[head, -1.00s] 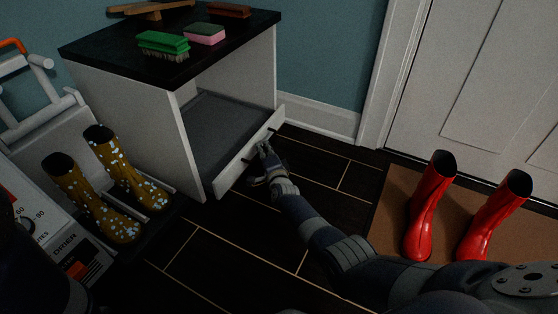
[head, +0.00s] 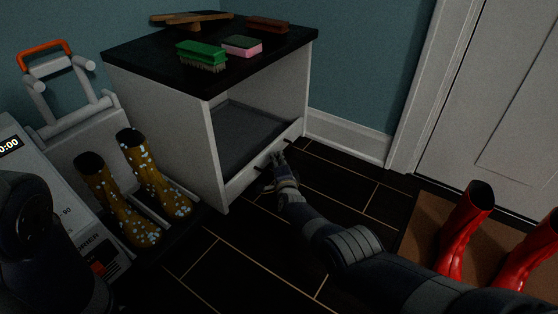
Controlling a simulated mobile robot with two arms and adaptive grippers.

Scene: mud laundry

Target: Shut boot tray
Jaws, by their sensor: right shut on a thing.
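The boot tray is a low grey pull-out tray (head: 240,132) in the bottom of the white cabinet, with a white front panel (head: 243,179). The panel stands close to the cabinet's front edges; a small remaining gap is hard to judge. Its dark bar handle (head: 261,168) is partly hidden by my right gripper (head: 279,158). The right gripper is shut on this handle, reaching in from the lower right. My left arm shows at the lower left, but its gripper is out of view.
The cabinet's black top (head: 150,63) carries a green brush (head: 201,54), a pink-and-green sponge (head: 242,45), and wooden items. Yellow spotted boots (head: 150,175) stand left of the cabinet. Red boots (head: 463,232) stand on a brown mat (head: 425,222) at right. Dark floor lies between.

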